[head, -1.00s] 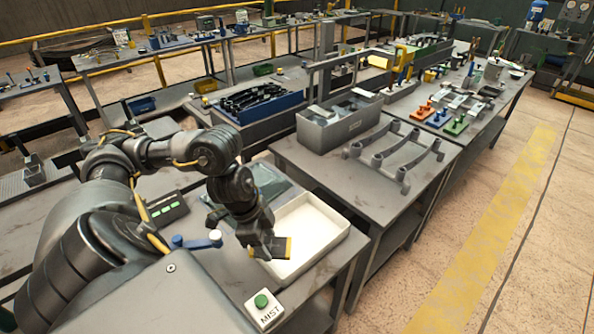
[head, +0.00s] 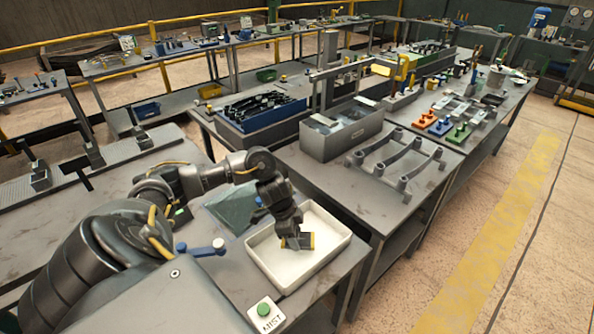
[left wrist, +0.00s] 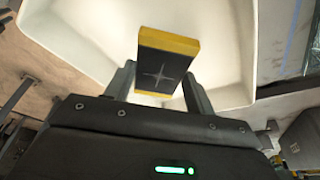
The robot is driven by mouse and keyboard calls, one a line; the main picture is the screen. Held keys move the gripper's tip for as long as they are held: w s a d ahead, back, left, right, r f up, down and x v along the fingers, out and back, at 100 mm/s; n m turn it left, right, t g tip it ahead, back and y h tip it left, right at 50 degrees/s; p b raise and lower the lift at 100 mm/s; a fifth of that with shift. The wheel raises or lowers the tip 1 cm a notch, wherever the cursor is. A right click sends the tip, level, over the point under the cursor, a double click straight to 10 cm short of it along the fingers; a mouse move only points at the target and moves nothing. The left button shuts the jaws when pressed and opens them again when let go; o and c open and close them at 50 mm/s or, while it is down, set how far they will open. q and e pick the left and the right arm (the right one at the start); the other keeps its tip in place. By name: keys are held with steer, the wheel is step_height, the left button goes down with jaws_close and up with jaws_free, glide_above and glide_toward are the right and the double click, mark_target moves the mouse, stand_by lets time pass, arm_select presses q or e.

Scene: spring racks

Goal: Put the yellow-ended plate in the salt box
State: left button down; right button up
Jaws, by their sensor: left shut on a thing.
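The yellow-ended plate (left wrist: 166,62) is a small dark block with yellow ends and a scratched cross on its face. My left gripper (left wrist: 160,85) is shut on it, with one finger on each side. In the head view the left gripper (head: 298,241) is over the white open box (head: 262,262), which I take for the salt box. I cannot tell whether the plate touches the box floor. My right gripper is not in view.
A button box marked MIST (head: 265,314) stands at the near table edge. A grey bin (head: 342,133) and a grey rack frame (head: 402,162) stand on the table behind.

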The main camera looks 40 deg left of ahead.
mark_target(297, 239)
arm_select(q)
steer(key=shift+w+a+f, duration=0.1)
steer(key=shift+w+f, duration=0.4)
steer(key=shift+f, duration=0.05)
step_height(297, 239, down, 3)
steer(key=shift+w+r+p, duration=0.1)
steer(key=shift+r+p, duration=0.05)
steer(key=shift+p, duration=0.4)
steer(key=shift+f, duration=0.2)
steer(key=shift+f, duration=0.15)
steer(key=c, duration=0.5)
jaws_free()
